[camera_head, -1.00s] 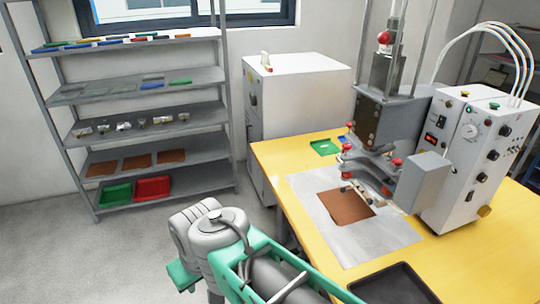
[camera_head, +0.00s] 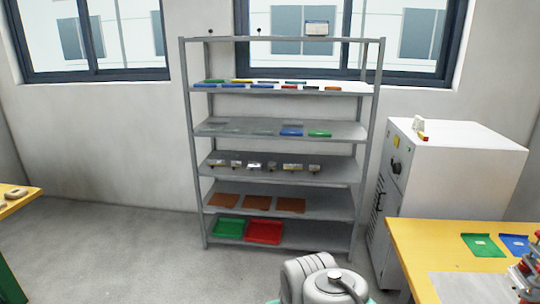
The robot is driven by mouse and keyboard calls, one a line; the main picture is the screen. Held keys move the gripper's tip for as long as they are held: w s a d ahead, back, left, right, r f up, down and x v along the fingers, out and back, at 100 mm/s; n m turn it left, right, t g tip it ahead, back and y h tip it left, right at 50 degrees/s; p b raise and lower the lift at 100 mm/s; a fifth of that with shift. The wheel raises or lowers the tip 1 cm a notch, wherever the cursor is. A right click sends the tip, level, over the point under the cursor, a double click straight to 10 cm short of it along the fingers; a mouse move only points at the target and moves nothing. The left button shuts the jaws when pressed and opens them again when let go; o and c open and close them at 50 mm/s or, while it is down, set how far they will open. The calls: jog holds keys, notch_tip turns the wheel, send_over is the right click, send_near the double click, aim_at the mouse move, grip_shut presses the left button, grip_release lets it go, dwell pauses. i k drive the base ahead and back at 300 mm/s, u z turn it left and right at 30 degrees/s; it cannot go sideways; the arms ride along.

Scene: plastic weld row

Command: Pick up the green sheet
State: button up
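Several flat green pieces show, and I cannot tell which one is the task's green sheet. A green sheet or tray with a pale mark (camera_head: 482,244) lies on the yellow table at the right, beside a similar blue one. My gripper is out of the picture; only a grey joint of my arm shows at the bottom.
The grey shelf unit (camera_head: 279,186) stands against the wall, with a green tray (camera_head: 229,228) and a red tray (camera_head: 264,231) on its bottom board. A white cabinet (camera_head: 450,165) stands between it and the yellow table (camera_head: 415,262). The floor before the shelves is clear.

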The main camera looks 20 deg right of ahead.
aim_at(481, 245)
jog(key=z, duration=0.35)
jog(key=i, duration=2.35)
jog(key=z, duration=1.3)
jog(key=i, duration=1.15)
jog(key=z, duration=1.65)
jog(key=i, duration=0.6)
jog(key=z, duration=0.45)
